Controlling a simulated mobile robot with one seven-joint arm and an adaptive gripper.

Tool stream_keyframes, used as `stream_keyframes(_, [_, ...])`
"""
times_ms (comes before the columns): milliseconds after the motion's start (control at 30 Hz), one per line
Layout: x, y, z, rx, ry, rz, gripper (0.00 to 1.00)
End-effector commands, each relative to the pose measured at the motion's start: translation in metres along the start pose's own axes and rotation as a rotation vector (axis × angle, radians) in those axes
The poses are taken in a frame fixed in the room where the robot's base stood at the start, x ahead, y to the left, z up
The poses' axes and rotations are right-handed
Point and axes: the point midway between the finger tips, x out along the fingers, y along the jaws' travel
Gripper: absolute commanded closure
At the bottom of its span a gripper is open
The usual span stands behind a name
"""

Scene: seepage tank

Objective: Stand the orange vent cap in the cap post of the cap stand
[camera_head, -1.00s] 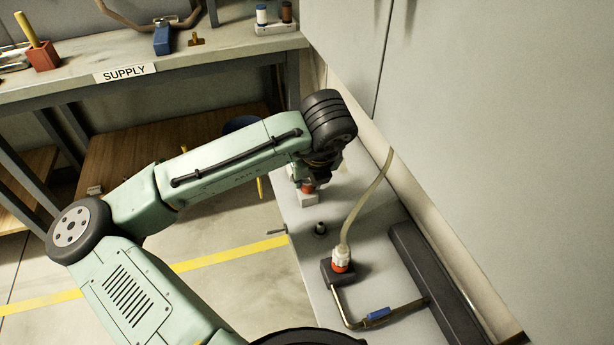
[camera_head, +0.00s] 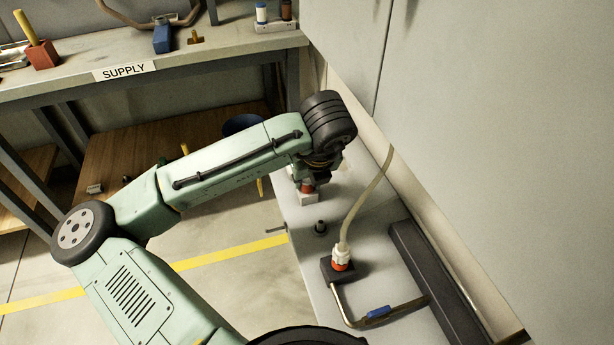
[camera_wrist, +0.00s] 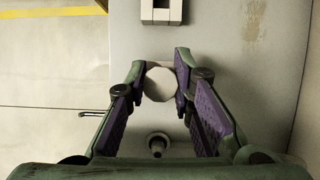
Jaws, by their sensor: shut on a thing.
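The orange vent cap (camera_head: 306,187) shows as a small orange patch under my wrist in the head view. My gripper (camera_wrist: 159,84) is shut on it; in the wrist view a pale round top sits between the fingertips. A small white block (camera_head: 308,199) shows directly below the orange patch; I cannot tell whether they touch. I cannot tell for sure which block is the cap stand. My wrist and fingers hide much of the cap, and no cap post is clearly visible.
A dark peg (camera_head: 320,227) stands nearer on the bench; it also shows in the wrist view (camera_wrist: 157,143). A white slotted block (camera_wrist: 160,10) lies farther off. A hose fitting (camera_head: 341,258) and blue-handled pipe (camera_head: 378,313) are nearer. A wall (camera_head: 500,150) bounds the right.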

Motion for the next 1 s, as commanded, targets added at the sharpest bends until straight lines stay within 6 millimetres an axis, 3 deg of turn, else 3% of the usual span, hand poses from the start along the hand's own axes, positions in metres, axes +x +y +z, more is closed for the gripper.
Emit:
stream_keyframes(100, [0.000, 0.000, 0.000, 0.000, 0.001, 0.000, 1.00])
stream_keyframes(133, [0.000, 0.000, 0.000, 0.000, 0.001, 0.000, 0.77])
stream_keyframes(467, [0.000, 0.000, 0.000, 0.000, 0.001, 0.000, 0.55])
stream_keyframes(800, [-0.002, 0.000, 0.000, 0.000, 0.001, 0.000, 0.54])
stream_keyframes(1000, [-0.027, -0.001, 0.000, 0.002, -0.002, -0.001, 0.54])
